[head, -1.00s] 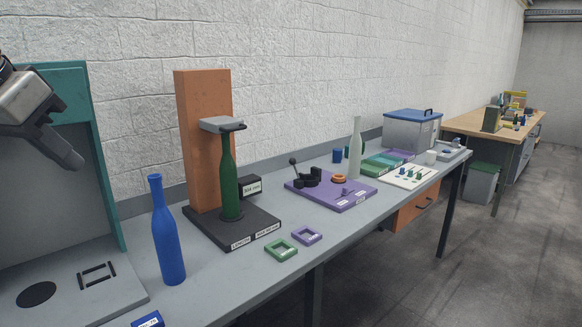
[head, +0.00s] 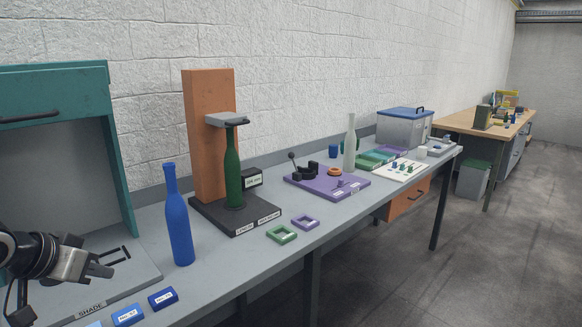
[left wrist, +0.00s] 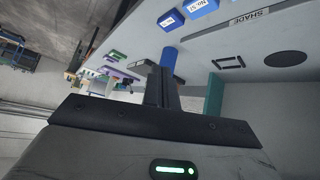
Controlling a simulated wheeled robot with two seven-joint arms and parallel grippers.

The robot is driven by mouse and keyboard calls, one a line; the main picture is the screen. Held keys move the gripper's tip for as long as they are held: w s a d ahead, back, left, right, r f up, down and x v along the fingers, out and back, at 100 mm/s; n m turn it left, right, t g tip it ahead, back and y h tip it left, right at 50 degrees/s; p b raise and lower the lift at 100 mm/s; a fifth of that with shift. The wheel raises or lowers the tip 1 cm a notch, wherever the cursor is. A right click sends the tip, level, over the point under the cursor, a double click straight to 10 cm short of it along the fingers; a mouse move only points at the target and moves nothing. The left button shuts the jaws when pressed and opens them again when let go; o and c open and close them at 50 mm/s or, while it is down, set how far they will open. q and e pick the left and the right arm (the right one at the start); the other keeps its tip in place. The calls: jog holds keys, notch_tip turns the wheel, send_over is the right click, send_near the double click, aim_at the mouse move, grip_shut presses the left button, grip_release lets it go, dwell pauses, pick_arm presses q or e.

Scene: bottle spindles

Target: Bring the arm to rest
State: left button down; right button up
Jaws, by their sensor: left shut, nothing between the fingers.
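My left gripper (head: 106,271) is at the lower left of the head view, over the grey floor of the teal booth. It is shut and empty. In the left wrist view its fingers (left wrist: 160,88) are together, and the blue bottle lies beyond them in the picture. The blue bottle (head: 178,220) stands upright on the bench, right of the gripper and apart from it; it also shows in the left wrist view (left wrist: 169,58). A green bottle (head: 234,175) stands on the dark base of the orange gauge, under its grey arm. My right gripper is not in view.
The teal booth (head: 122,150) stands at the left. Blue labelled blocks (head: 163,298) lie along the bench's front edge. Green (head: 282,235) and purple (head: 306,221) frames lie on the bench (head: 225,262). A purple board (head: 330,190), pale bottle (head: 350,145) and lidded box (head: 404,130) stand farther right.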

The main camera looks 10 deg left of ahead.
pick_arm(q)
jog(key=s+d+f, duration=0.3)
jog(key=f, duration=0.5)
jog(key=s+d+f, duration=0.3)
jog(key=d+f, duration=0.1)
jog(key=f, duration=0.4)
jog(key=s+d+f, duration=0.3)
jog(key=f, duration=0.5)
jog(key=s+d+f, duration=0.2)
jog(key=s+d, duration=0.2)
jog(key=d, duration=0.3)
jog(key=s+d+f+m+t, duration=0.1)
jog(key=s+d, duration=0.3)
jog(key=d, duration=0.4)
jog(key=shift+f+m+t+h, duration=0.3)
jog(key=shift+f+h, duration=0.1)
jog(key=shift+f, duration=0.5)
